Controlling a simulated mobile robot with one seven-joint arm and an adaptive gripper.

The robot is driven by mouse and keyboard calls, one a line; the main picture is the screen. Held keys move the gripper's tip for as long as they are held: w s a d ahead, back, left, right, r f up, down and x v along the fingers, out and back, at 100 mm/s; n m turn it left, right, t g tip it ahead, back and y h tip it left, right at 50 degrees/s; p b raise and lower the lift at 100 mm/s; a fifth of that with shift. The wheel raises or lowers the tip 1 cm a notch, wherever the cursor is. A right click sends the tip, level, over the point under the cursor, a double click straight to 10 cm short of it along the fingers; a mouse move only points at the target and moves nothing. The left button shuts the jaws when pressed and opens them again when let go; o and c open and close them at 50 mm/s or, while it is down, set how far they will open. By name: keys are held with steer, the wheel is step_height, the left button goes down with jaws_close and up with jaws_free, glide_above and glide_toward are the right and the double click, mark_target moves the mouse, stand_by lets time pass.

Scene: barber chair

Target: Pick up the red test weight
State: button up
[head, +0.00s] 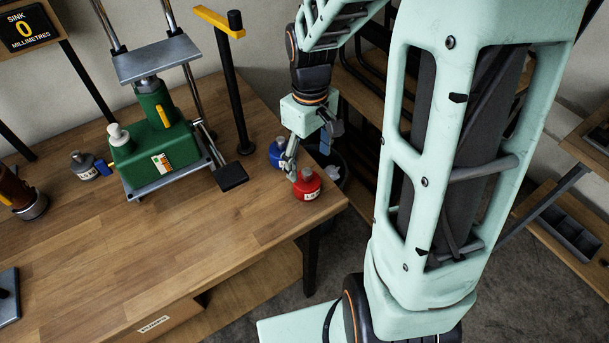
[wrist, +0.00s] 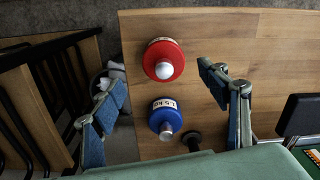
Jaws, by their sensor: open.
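The red test weight (head: 307,188) stands upright near the right front corner of the wooden table, with a pale knob on top. In the wrist view the red weight (wrist: 158,55) shows from above, just beyond the fingertips. My gripper (head: 309,158) is open and empty, above and behind the red weight in the head view. One finger overlaps the weight's edge there; I cannot tell whether they touch. In the wrist view my gripper (wrist: 163,78) has its fingers spread wide, with the blue weight (wrist: 163,115) showing between them.
The blue weight (head: 277,153) stands close behind the red one. A green press (head: 150,150) with a black pedal (head: 230,177) is to the left. A grey weight (head: 83,166) stands farther left. A bin (head: 331,168) is beyond the table's right edge. The tabletop's front is clear.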

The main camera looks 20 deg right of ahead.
mark_target(309, 169)
step_height(309, 169, down, 3)
steer(key=shift+f, duration=0.15)
steer(key=shift+s+a+f, duration=0.1)
steer(key=shift+a+f, duration=0.05)
steer(key=shift+f, duration=1.2)
steer(key=shift+s+a+f, duration=0.1)
steer(key=shift+f, duration=1.2)
jaws_close()
steer(key=shift+w+r, duration=0.1)
steer(key=shift+w, duration=0.05)
